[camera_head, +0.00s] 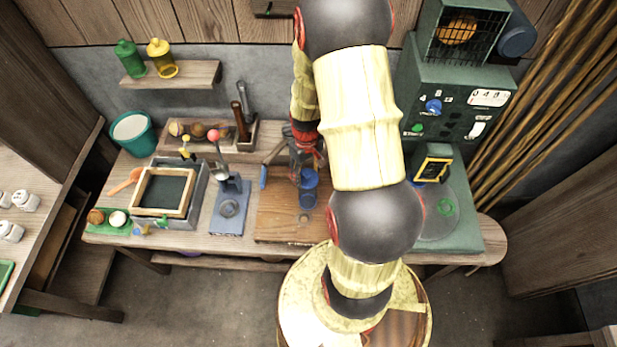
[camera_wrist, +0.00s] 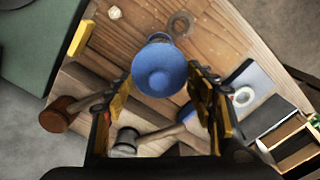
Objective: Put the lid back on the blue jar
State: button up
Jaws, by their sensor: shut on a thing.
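The blue jar (camera_head: 307,200) stands on the wooden board (camera_head: 275,222) on the workbench. Its blue lid (camera_head: 309,178), round with a raised middle, shows just above the jar; in the wrist view the lid (camera_wrist: 160,72) lies between my fingers and hides most of the jar. My gripper (camera_head: 307,165) points down over the jar and is shut on the lid. In the wrist view its fingers (camera_wrist: 160,92) are at both sides of the lid. I cannot tell whether the lid touches the jar's rim.
A hammer (camera_wrist: 125,143) lies close by on the bench. A blue press with a red knob (camera_head: 229,205) stands left of the board, with a framed tray (camera_head: 163,192) beyond it. A green machine (camera_head: 455,110) stands at the right. The board's front is mostly clear.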

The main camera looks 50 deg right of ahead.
jog(key=shift+f+b, duration=2.15)
jog(key=shift+f, duration=0.95)
jog(key=shift+f, duration=0.1)
jog(key=o, duration=0.9)
jog(key=shift+o, duration=0.8)
jog(key=o, duration=0.3)
jog(key=shift+o, duration=0.2)
jog(key=shift+r+p, duration=2.6)
jog(key=shift+r, duration=0.95)
